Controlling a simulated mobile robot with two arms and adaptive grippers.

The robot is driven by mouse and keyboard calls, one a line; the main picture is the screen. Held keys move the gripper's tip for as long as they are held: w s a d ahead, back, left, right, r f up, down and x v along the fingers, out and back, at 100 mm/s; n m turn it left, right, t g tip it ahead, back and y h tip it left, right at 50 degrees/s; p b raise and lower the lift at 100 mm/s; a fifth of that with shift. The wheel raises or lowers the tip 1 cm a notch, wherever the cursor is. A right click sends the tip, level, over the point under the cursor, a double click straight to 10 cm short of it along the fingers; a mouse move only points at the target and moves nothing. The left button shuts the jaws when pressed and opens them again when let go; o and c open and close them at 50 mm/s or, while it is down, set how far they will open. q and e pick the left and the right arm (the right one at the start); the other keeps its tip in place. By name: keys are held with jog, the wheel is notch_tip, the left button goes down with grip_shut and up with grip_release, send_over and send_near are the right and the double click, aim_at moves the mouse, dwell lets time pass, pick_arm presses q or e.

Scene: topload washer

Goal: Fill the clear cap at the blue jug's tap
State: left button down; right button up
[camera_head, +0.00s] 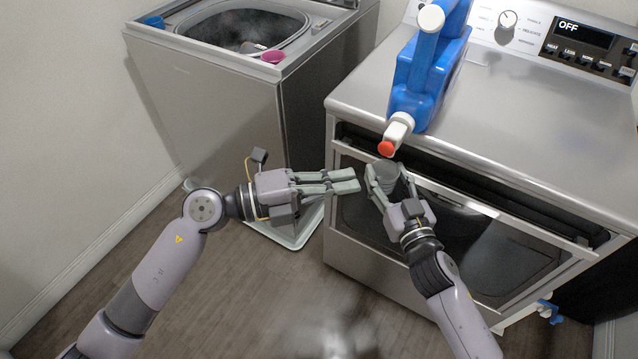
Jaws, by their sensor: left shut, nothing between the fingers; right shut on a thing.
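The blue jug (424,82) lies on the front edge of the dryer top, its white tap (398,130) with a red button (386,149) sticking out past the edge. My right gripper (388,180) is shut on the clear cap (381,172), a small greyish cup held in front of the dryer, just below the tap. Fingers hide part of the cap, and I cannot tell whether liquid is in it. My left gripper (352,181) is shut and empty, pointing right, a little left of the cap and below the tap.
The dryer (530,130) has a control panel reading OFF and a front handle bar behind my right gripper. The open washer (215,100) stands at the left, with a pink cap (273,57) and a blue cap (153,22) on its rim.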

aim_at(387, 153)
pick_arm(q)
jog(key=w+d, duration=0.4)
jog(key=d, duration=0.1)
jog(key=shift+d, duration=0.3)
jog(key=shift+w, duration=0.1)
jog(key=shift+w+d+r, duration=0.1)
jog(key=shift+w+d, duration=0.35)
jog(key=shift+w, duration=0.3)
pick_arm(e)
jog(key=shift+s+a+r, duration=0.1)
jog(key=shift+s+a, duration=0.05)
pick_arm(q)
jog(key=shift+w+r, duration=0.15)
dwell(1.0)
